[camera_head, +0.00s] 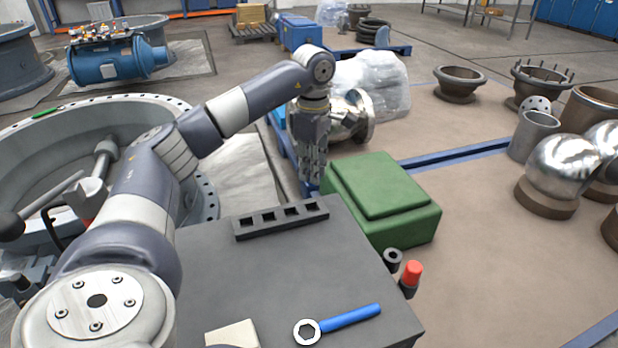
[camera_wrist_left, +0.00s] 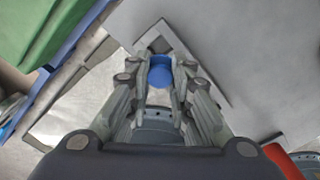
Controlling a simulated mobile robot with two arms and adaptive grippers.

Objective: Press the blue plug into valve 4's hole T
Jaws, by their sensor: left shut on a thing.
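My left gripper (camera_head: 312,178) points down near the far edge of the dark table (camera_head: 300,262), just beyond the right end of the holed block. In the left wrist view the gripper (camera_wrist_left: 162,88) is shut on the blue plug (camera_wrist_left: 160,71), which sits between its fingertips. The plug cannot be made out in the head view. The dark block with several square holes (camera_head: 245,233) lies on the table; one square hole shows just past the plug in the wrist view. No labelled valve 4 or hole T can be made out. My right gripper is not in view.
A blue-handled ring tool (camera_head: 350,318), a beige block (camera_head: 232,335), a black ring-shaped part (camera_head: 393,258) and a red-topped cylinder (camera_head: 413,273) lie toward the front and right. The table's middle is clear.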

